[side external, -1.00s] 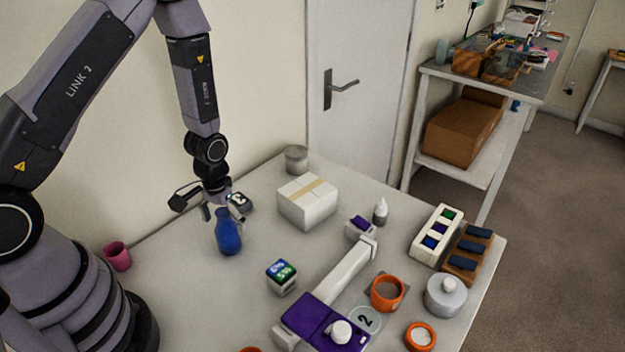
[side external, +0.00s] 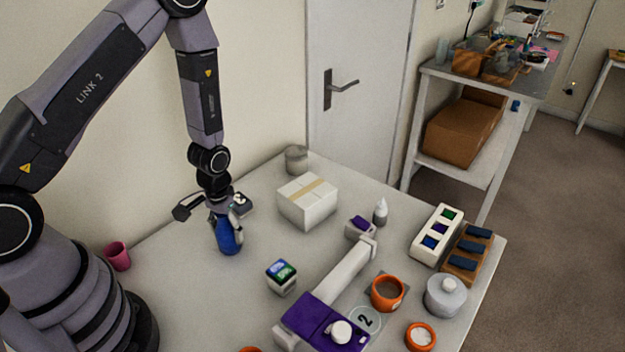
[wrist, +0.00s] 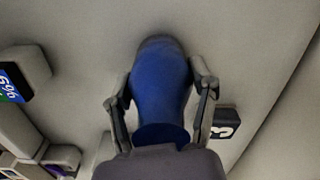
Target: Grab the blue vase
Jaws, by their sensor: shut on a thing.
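The blue vase (side external: 229,238) stands upright on the table, left of the white taped box in the side view. My gripper (side external: 226,217) is above and around its upper part, shut on it. In the wrist view the vase (wrist: 160,92) lies between the two fingers of my gripper (wrist: 161,98), one finger against each side. The gripper covers the vase's neck in the side view.
A pink cup (side external: 118,256) stands to the left, and a small labelled box (side external: 281,277) to the right front. The white taped box (side external: 307,201) is to the right. A dark block marked 3 (wrist: 226,123) lies close beside the right finger.

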